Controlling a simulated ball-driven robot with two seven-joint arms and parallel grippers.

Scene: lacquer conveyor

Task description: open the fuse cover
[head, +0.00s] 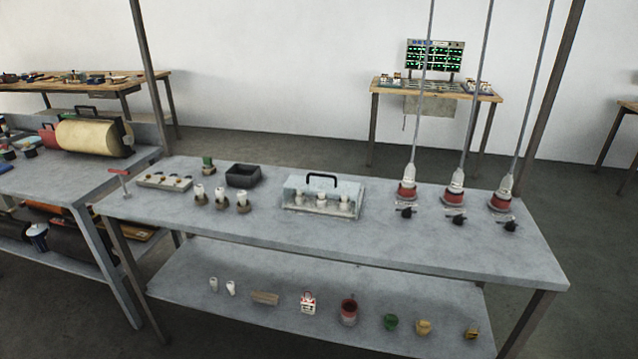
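The fuse cover (301,190) is a clear box-like cover with a black handle (322,175) on top. It sits down over several white fuses (321,200) on the upper grey tabletop, near the middle of the head view. It looks closed, and the fuses show through its front. Neither of my grippers is in view, and nothing touches the cover.
Left of the cover are a dark open box (243,177), white fuses in brown holders (221,200) and a pale strip (164,181). Right are red-and-white fittings (407,191) on hanging rods, with black knobs (406,212). The tabletop front (330,240) is clear.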

